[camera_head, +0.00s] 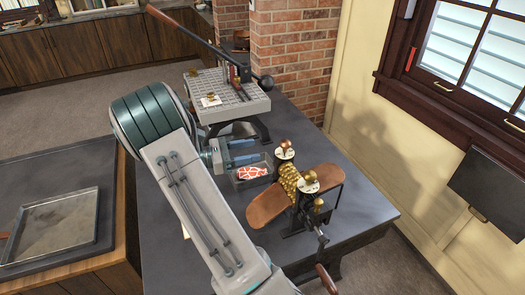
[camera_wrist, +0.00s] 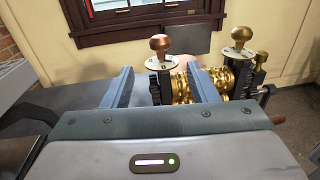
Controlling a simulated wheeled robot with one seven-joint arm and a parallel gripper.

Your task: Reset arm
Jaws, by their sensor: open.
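My gripper (camera_head: 240,153) is open and empty over the dark table. Its two blue-grey fingers show in the wrist view (camera_wrist: 160,88) with a wide gap between them. The drop roller (camera_head: 289,182), with brass rollers, round knobs on top and brown leather-like trays on both sides, stands to the right of my gripper. In the wrist view the roller (camera_wrist: 190,82) lies beyond the fingers, with the right finger overlapping its brass part. A small grey tray (camera_head: 251,174) with a red and white patterned thing (camera_head: 251,172) sits just below the fingers in the head view.
A grey press with a long lever (camera_head: 228,95) stands at the back of the dark table (camera_head: 365,222). A brick pillar (camera_head: 292,55) and a window (camera_head: 470,55) are behind. A metal tray (camera_head: 52,227) lies on another counter at the left. The table's right front is clear.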

